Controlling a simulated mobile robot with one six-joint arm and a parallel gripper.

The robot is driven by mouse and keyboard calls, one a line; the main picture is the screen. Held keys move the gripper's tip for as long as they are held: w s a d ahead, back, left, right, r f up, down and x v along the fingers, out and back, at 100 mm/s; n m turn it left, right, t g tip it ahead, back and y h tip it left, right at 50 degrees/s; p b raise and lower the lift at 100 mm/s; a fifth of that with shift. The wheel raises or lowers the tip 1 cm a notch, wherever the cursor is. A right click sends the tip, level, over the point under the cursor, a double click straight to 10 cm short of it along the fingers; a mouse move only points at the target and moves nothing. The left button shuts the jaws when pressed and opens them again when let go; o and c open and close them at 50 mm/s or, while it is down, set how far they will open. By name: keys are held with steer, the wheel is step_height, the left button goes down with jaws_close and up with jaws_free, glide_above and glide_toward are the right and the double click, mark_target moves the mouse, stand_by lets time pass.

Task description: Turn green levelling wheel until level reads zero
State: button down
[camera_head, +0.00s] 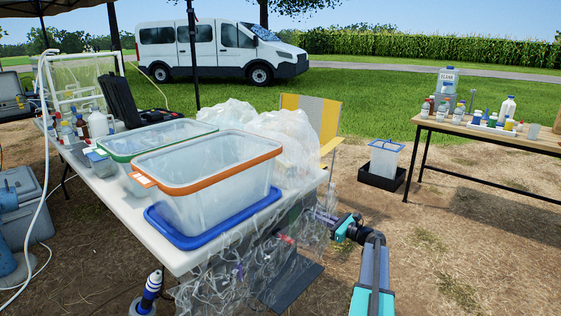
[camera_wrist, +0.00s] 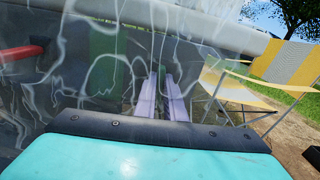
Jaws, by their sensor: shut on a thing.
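My gripper (camera_head: 324,216) is at the right end of the white table (camera_head: 172,260), by the clear plastic sheeting (camera_head: 250,262) that hangs from the table's edge. In the wrist view, its two pale purple fingers (camera_wrist: 161,92) lie close together against the wrinkled plastic. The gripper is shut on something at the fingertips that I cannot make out. A dull green patch (camera_wrist: 103,45) shows through the plastic, left of the fingertips. I cannot tell whether it is the green levelling wheel. I can make out no level or reading in either view.
A clear tub with an orange rim (camera_head: 200,181) stands on a blue lid on the table. A red bar (camera_wrist: 22,50) is at left in the wrist view. A yellow-and-grey chair (camera_head: 318,118) stands behind. Bare ground lies to the right, before a wooden table (camera_head: 490,134).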

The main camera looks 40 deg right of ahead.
steer(key=n+b, duration=0.4)
steer(key=f+n+b, duration=0.1)
steer(key=n+b, duration=0.1)
steer(key=b, duration=0.1)
steer(key=shift+s+a+n, duration=0.1)
steer(key=shift+a+n, duration=0.2)
steer(key=n+b, duration=0.4)
steer(key=b, duration=0.1)
steer(key=shift+a, duration=0.15)
steer(key=shift+s+r+n, duration=0.1)
steer(key=shift+n, duration=0.2)
steer(key=c, duration=1.8)
jaws_free()
steer(key=shift+o, duration=0.2)
steer(key=shift+r, duration=0.1)
steer(key=p+v, duration=0.3)
steer(key=v, duration=1)
steer(key=shift+s+p, duration=0.35)
steer(key=shift+s, duration=0.05)
